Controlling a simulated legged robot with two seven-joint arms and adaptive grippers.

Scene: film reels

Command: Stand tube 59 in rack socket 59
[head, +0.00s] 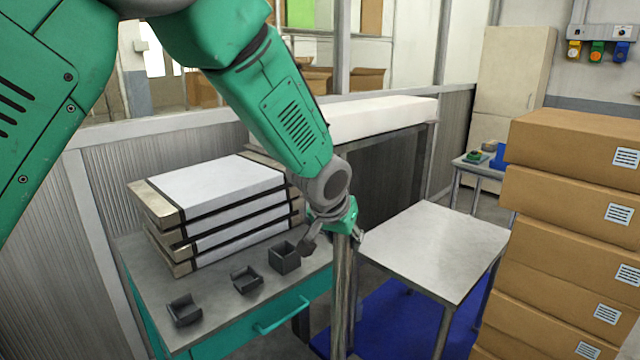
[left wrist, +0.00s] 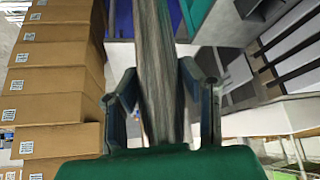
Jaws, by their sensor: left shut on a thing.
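My left gripper (head: 335,238) is shut on a long grey tube (head: 342,295), gripping its upper part. The tube hangs roughly upright, passes in front of the teal cabinet's right end, and its lower end runs out of the picture. In the left wrist view the tube (left wrist: 156,60) lies between my left gripper's two fingers (left wrist: 160,95). Three dark holders stand on the cabinet top: a square cup (head: 285,258), a middle open holder (head: 247,280) and a front open holder (head: 185,310). I can read no number on the tube or holders. My right gripper is not in view.
White-covered slabs (head: 215,205) are stacked behind the holders on the teal cabinet (head: 245,335). A white-topped table (head: 435,245) stands right of the tube, over a blue floor mat (head: 385,325). Cardboard boxes (head: 565,200) are piled at the right.

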